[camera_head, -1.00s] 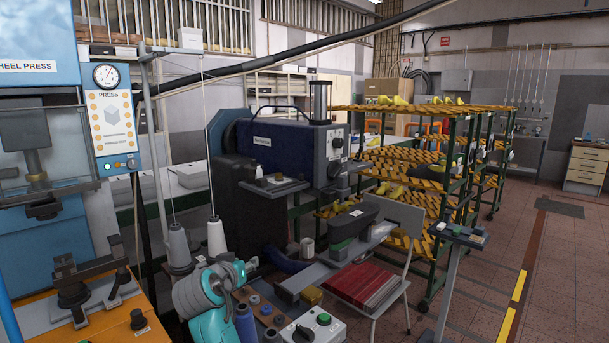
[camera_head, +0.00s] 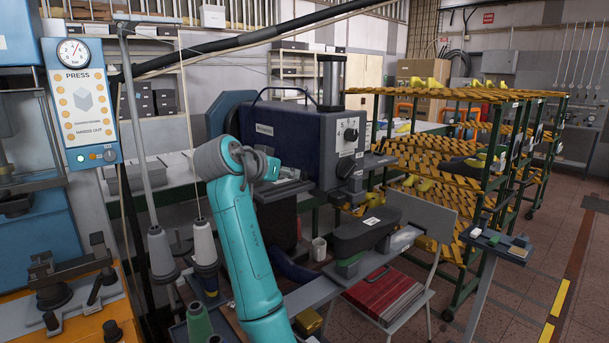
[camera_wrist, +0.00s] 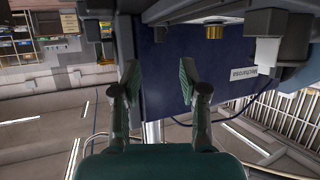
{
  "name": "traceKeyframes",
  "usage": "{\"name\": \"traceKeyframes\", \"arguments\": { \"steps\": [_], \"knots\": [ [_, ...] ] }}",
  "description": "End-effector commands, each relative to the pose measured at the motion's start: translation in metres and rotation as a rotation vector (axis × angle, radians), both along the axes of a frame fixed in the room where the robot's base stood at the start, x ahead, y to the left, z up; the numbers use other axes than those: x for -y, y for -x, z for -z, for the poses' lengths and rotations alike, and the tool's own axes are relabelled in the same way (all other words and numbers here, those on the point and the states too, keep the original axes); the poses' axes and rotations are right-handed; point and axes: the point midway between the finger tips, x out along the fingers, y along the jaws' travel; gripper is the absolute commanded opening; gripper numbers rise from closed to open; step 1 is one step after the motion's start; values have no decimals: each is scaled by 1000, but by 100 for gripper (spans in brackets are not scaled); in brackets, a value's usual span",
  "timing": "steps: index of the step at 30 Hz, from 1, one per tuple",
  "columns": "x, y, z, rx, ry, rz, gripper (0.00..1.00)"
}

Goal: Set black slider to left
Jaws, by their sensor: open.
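I cannot pick out a black slider for certain in either view. The machine's blue labelled side (camera_wrist: 232,88) lies beyond the fingers, upside down; contact is not visible.
A brass cylinder (camera_wrist: 214,31) and a white block (camera_wrist: 267,50) are near the gripper in the wrist view. Thread cones (camera_head: 203,243) stand left of my arm. A yellow shelf rack (camera_head: 440,140) is at the right. A press panel (camera_head: 83,102) is at the left.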

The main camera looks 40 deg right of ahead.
Motion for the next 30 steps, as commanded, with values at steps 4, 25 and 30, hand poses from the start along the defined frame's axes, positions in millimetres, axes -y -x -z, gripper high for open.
{"name": "traceKeyframes", "arguments": {
  "steps": [4, 25, 30],
  "knots": [
    [22, -9, 10, -3, 0, 3, 43],
    [80, -36, 37, 0, 0, -1, 43],
    [80, -36, 37, -1, 0, 0, 38]
  ]
}}
